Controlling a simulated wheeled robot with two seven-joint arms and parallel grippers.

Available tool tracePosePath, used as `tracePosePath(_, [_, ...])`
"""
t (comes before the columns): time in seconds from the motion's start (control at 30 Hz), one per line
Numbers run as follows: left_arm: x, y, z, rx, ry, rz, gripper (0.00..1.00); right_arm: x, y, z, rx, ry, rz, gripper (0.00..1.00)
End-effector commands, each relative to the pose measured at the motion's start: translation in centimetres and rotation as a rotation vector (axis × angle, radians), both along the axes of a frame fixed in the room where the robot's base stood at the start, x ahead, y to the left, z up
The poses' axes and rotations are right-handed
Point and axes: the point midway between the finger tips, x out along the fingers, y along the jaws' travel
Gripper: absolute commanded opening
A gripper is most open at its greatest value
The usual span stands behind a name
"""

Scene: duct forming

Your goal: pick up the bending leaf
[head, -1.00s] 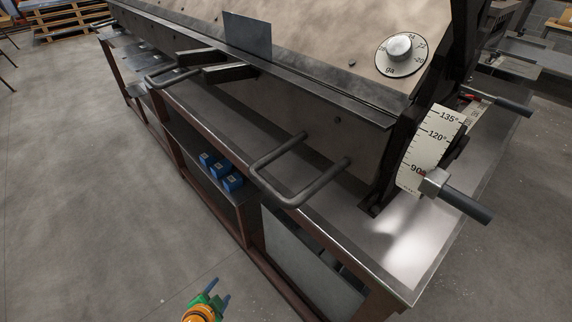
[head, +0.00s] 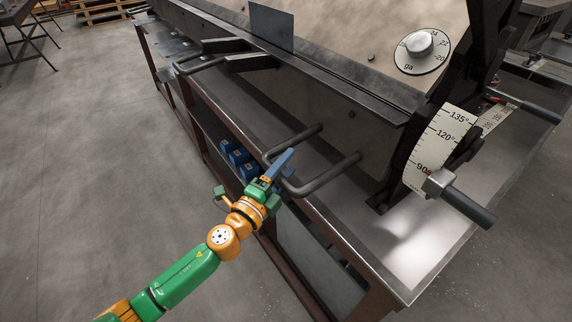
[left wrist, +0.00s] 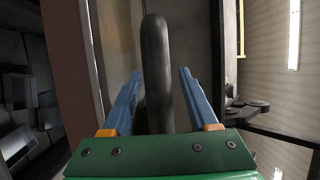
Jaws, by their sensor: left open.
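The bending leaf (head: 318,98) is the long dark metal panel along the front of the bench-mounted brake. A U-shaped bar handle (head: 328,174) sticks out from its near end. A second, similar handle (head: 196,66) is farther along to the left. My left gripper (head: 283,161) is at the outer part of the near handle, its blue fingers open. In the left wrist view the dark handle bar (left wrist: 155,70) stands between the two open fingers of the gripper (left wrist: 160,88), with a gap visible on the right side. My right gripper is not in view.
An angle scale (head: 437,147) and a lever with a dark grip (head: 467,208) are at the brake's right end. A round dial (head: 420,44) is on top. A sheet metal piece (head: 271,27) stands upright at the brake. Blue boxes (head: 238,156) sit on the shelf below.

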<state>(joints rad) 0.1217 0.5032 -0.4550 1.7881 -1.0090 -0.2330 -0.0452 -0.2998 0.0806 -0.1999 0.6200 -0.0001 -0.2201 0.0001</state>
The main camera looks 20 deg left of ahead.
Motion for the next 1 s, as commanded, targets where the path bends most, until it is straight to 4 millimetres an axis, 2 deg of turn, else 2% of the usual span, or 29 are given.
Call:
tracePosePath(0.17, [0.00,0.00,-0.03,-0.001,0.000,0.000,0.59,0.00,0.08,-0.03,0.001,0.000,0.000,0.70])
tracePosePath(0.3, [-0.01,0.01,-0.03,-0.001,0.000,0.001,0.22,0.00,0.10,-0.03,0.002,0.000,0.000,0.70])
tracePosePath(0.4, [-0.01,0.01,-0.04,-0.001,0.000,0.001,0.00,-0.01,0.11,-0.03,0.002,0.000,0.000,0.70])
tracePosePath(1.0, [-0.03,0.02,-0.08,-0.002,0.002,0.001,0.00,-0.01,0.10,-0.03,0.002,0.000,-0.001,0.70])
